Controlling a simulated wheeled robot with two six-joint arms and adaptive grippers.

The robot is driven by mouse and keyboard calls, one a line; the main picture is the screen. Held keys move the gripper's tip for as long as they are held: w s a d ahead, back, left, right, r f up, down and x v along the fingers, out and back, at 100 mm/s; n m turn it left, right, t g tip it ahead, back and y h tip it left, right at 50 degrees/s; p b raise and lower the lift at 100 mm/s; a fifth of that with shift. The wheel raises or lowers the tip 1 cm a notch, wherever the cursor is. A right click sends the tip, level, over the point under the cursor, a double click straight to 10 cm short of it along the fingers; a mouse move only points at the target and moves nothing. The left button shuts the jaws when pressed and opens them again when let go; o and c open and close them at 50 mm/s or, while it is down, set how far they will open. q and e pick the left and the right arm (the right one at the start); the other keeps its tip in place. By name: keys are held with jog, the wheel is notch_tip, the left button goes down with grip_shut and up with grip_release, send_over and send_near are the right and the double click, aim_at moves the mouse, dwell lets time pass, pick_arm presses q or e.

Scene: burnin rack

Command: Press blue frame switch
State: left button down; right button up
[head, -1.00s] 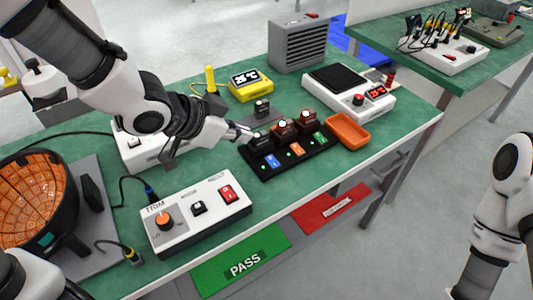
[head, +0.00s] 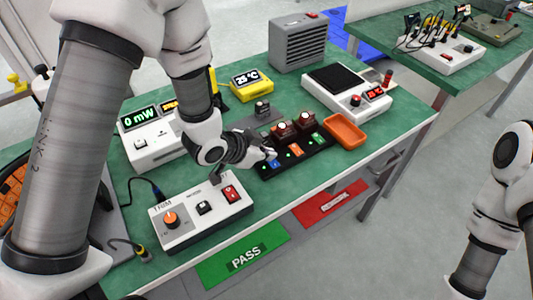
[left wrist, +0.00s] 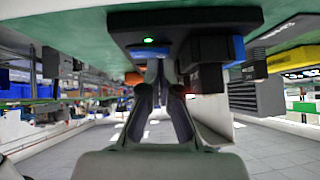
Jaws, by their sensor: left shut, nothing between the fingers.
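The black rack (head: 285,168) lies on the green bench with a blue frame switch (head: 274,164), an orange one (head: 295,150) and a green one (head: 317,138) along its front. My left gripper (head: 272,155) is shut and empty, its tips close to the blue switch. In the left wrist view the shut fingertips (left wrist: 157,68) sit just by a blue part (left wrist: 151,54) beside a lit green lamp (left wrist: 148,40). I cannot tell whether they touch it. My right gripper is out of view.
A control box (head: 205,213) with an orange knob stands in front of my left arm. An orange tray (head: 345,132) lies right of the rack. A yellow meter (head: 250,86) and a hotplate (head: 347,92) stand behind. Green PASS (head: 244,257) and red areas lie below the bench edge.

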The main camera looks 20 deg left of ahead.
pick_arm(q)
jog(key=shift+d, duration=0.1)
jog(key=shift+p, duration=0.55)
jog(key=shift+f, duration=0.2)
jog(key=shift+s+d+r, duration=0.15)
jog(key=shift+s+d, duration=0.35)
jog(key=shift+d, duration=0.1)
